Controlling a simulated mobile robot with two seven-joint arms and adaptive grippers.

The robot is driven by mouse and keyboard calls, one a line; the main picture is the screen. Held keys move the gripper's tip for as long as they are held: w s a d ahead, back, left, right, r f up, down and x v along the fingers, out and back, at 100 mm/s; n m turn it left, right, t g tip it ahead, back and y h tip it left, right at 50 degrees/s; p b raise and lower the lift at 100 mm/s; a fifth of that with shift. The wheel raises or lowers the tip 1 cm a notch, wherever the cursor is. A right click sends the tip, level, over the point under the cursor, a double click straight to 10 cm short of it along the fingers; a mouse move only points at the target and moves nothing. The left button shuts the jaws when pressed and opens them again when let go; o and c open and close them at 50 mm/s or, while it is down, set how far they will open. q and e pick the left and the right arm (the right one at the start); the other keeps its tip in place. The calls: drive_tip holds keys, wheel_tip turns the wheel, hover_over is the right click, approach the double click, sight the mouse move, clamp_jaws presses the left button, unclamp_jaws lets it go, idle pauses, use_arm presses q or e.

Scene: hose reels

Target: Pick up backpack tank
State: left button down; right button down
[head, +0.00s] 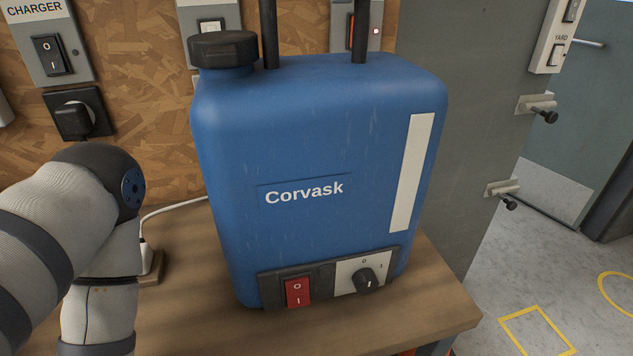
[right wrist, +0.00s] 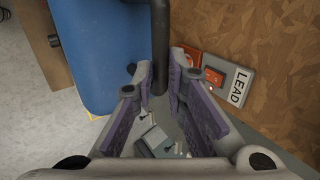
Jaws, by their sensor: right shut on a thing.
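The backpack tank (head: 310,140) is a blue box marked Corvask with a black cap, a red rocker switch, a black dial and two black posts rising from its top. It stands upright on or just over the wooden bench; I cannot tell if it touches. In the right wrist view the tank's blue side (right wrist: 97,50) is at the left. My right gripper (right wrist: 162,75) is shut with its purple pads on a black bar (right wrist: 160,35) of the tank's handle. The handle's top and the right gripper are out of the head view. My left gripper is not in view.
The wooden bench (head: 190,335) ends just right of the tank. Wall switches, including a CHARGER switch (head: 48,56) and a LEAD switch (right wrist: 225,80), are behind it. A white cable (head: 175,208) lies at the left. A grey panel (head: 450,150) with pegs stands right; open floor (head: 590,270) lies beyond.

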drive_tip(key=shift+r, duration=0.1)
drive_tip(key=s+d+r, duration=0.8)
drive_tip(key=d+r, duration=0.3)
drive_tip(key=r, duration=0.2)
drive_tip(key=shift+s, duration=0.35)
idle(0.8)
